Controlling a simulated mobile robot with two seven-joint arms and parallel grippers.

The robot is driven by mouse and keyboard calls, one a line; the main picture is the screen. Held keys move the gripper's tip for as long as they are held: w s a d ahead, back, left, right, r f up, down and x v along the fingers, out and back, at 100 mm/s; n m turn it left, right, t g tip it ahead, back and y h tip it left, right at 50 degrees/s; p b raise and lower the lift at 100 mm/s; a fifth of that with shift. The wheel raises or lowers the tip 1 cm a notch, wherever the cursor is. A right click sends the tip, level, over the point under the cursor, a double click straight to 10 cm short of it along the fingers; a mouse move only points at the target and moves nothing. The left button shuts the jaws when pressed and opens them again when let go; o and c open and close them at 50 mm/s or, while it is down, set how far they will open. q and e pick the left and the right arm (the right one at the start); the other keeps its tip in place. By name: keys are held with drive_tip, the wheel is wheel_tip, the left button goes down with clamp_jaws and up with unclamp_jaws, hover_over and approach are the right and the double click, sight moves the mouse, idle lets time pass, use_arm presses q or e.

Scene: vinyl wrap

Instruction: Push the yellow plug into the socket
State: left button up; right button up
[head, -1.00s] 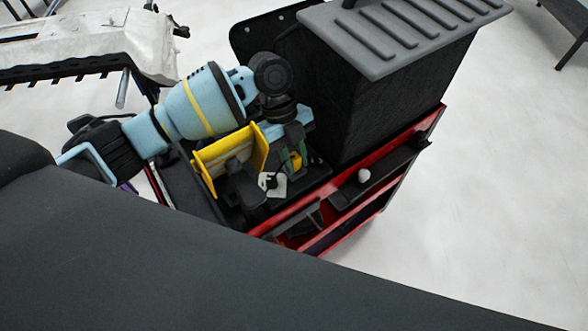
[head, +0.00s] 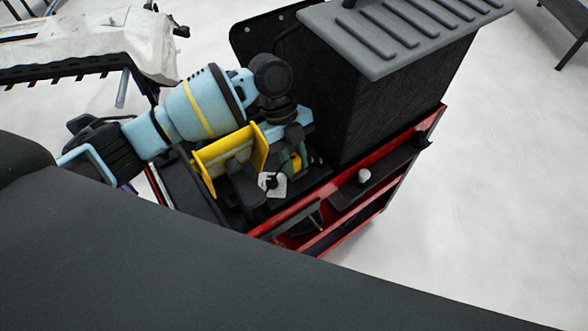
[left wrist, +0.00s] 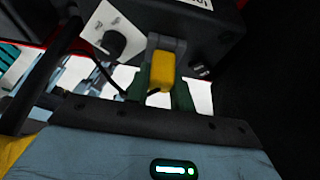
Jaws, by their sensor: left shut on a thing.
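The yellow plug (left wrist: 161,71) shows in the left wrist view between the two green fingers of my left gripper (left wrist: 160,92). The fingers are shut on it. Its far end meets a grey socket piece (left wrist: 166,43) on the front of a black box (left wrist: 215,35); I cannot tell how deep it sits. In the head view the plug (head: 296,161) is a small yellow patch at my left gripper (head: 292,163), just behind the white label plate. My right gripper does not show.
A white plate with a black knob (left wrist: 113,42) is on the box beside the socket. A yellow bracket (head: 228,158) stands left of the gripper. A large black bin (head: 390,90) stands behind on the red cart (head: 300,209). Cables hang near the left wrist.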

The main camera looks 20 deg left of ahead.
use_arm(q)
drive_tip(key=o, duration=1)
drive_tip(key=shift+o, duration=0.2)
drive_tip(key=v, duration=0.8)
